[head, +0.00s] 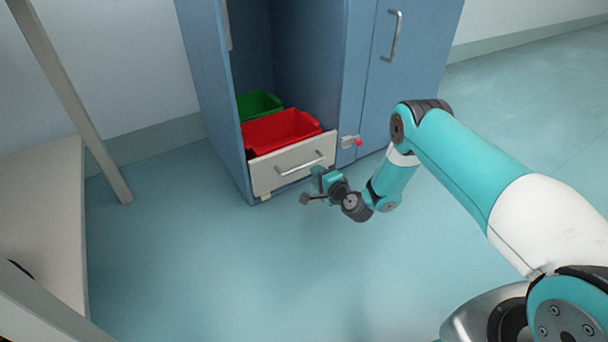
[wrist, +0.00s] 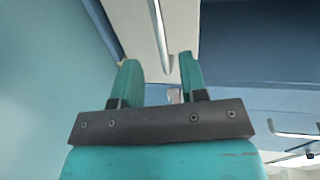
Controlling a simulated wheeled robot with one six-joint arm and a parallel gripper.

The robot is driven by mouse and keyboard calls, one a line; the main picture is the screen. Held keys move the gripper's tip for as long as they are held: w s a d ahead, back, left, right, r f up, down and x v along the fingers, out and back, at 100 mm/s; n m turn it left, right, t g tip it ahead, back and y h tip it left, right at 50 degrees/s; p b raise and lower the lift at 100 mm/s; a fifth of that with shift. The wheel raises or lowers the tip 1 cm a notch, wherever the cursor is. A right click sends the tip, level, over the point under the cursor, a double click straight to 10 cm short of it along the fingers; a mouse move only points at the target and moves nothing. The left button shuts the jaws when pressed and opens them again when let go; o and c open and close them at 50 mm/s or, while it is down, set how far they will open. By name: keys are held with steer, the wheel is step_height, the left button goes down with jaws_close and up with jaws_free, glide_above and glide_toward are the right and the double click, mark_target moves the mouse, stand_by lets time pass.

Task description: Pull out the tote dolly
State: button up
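The tote dolly has a pale front panel (head: 265,180) with a grey bar handle (head: 300,165). It stands low inside the blue cabinet and carries a red tote (head: 282,130) in front and a green tote (head: 258,104) behind. My gripper (head: 312,186) is low, just in front of the panel and a little below the handle in the head view. In the wrist view my gripper (wrist: 158,62) is open, with its two teal fingers apart. The handle (wrist: 160,28) lies ahead, lined up with the gap between them. I cannot tell whether any finger touches it.
The blue cabinet (head: 355,85) has an open left bay and a closed right door with a handle (head: 391,36). A small red-tipped latch (head: 357,142) sits right of the dolly. A pale table (head: 40,215) stands at left. The floor (head: 200,260) before the cabinet is clear.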

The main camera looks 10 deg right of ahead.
mark_target(305, 167)
steer(key=b+x, duration=0.4)
steer(key=x, duration=0.4)
steer(key=shift+w+a+b, duration=0.1)
steer(key=shift+w+b, duration=0.1)
steer(key=shift+b, duration=0.1)
jaws_close()
